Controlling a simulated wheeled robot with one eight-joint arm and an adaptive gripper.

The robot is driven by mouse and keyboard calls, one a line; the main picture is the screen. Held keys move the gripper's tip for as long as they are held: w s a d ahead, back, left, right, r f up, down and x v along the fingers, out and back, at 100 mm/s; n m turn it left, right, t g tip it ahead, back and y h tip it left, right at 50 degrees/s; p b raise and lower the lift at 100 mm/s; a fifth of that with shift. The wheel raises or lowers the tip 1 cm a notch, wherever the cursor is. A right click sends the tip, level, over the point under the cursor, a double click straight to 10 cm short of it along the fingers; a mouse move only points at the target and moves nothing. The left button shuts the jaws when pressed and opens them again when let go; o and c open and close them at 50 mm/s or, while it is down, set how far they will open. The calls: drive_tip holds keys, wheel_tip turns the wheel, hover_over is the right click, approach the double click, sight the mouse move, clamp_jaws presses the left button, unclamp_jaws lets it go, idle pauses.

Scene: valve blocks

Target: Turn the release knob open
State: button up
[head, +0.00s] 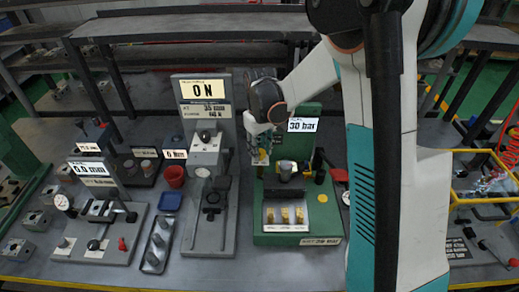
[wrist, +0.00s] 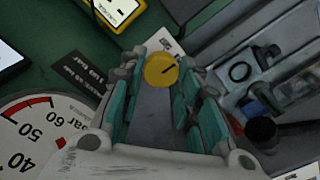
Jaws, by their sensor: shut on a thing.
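The release knob seems to be the round yellow knob with a dark line across its face (wrist: 161,70). In the wrist view it sits between the fingertips of my gripper (wrist: 160,82), which is shut on it. The dark line slants up to the right. In the head view my gripper (head: 262,156) is at the left side of the green test stand (head: 300,239), in front of its upright back. I cannot make out the knob clearly there. A display reading 30 bar (head: 303,125) is just right of my gripper.
A round pressure gauge (wrist: 40,135) is close by at the lower left of the wrist view. The green stand carries a tray with brass pieces (head: 284,216). A grey force stand (head: 208,225) reading 0 N stands to the left. A yellow-rimmed basket (head: 480,200) is at the right.

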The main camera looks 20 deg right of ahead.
drive_tip(key=m, duration=0.6)
drive_tip(key=shift+d+m+b, duration=0.1)
drive_tip(key=shift+m+b, duration=0.2)
drive_tip(key=shift+b, duration=0.05)
idle(0.4)
drive_tip(key=o, duration=1.1)
drive_tip(key=shift+c, duration=0.2)
wheel_tip(320, 180, up, 12)
